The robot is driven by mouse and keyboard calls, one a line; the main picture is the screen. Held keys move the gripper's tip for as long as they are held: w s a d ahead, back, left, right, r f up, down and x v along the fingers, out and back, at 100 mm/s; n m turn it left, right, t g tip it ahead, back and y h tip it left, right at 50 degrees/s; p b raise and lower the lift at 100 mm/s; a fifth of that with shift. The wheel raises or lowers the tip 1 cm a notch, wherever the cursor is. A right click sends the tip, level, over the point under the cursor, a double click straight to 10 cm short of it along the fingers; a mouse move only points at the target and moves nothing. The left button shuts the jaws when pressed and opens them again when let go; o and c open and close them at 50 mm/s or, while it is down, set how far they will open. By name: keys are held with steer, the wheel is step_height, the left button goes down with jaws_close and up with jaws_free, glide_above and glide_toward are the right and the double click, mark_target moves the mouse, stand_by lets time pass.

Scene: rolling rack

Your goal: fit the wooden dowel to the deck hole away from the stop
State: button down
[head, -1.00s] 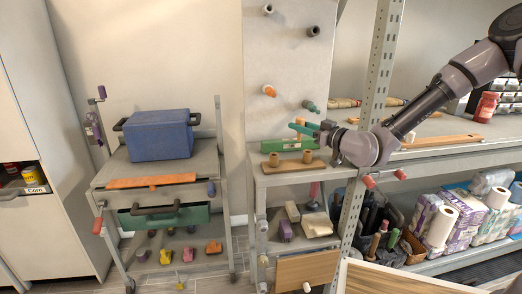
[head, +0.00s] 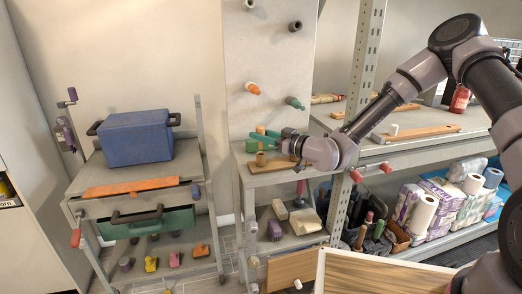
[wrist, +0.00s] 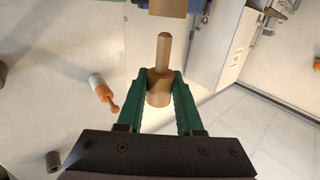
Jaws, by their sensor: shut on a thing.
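My gripper (head: 262,134), with green fingers, is above the grey bench, pointing left. In the wrist view my gripper (wrist: 160,88) is shut on the wooden dowel (wrist: 163,55), a thick body with a thinner end pointing away from the fingers. I cannot make out the deck holes or the stop.
Below my gripper, a wooden board (head: 276,168) with a brown cylinder (head: 261,158) lies on the bench. Pegs stick out of the panel behind, one orange (head: 252,88). A metal upright (head: 362,70) stands beside my arm. A gap separates rack and bench.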

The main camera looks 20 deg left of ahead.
mark_target(261, 148)
steer(key=shift+f, duration=2.45)
steer(key=shift+f, duration=0.15)
steer(key=c, duration=0.6)
jaws_free()
steer(key=shift+o, duration=0.2)
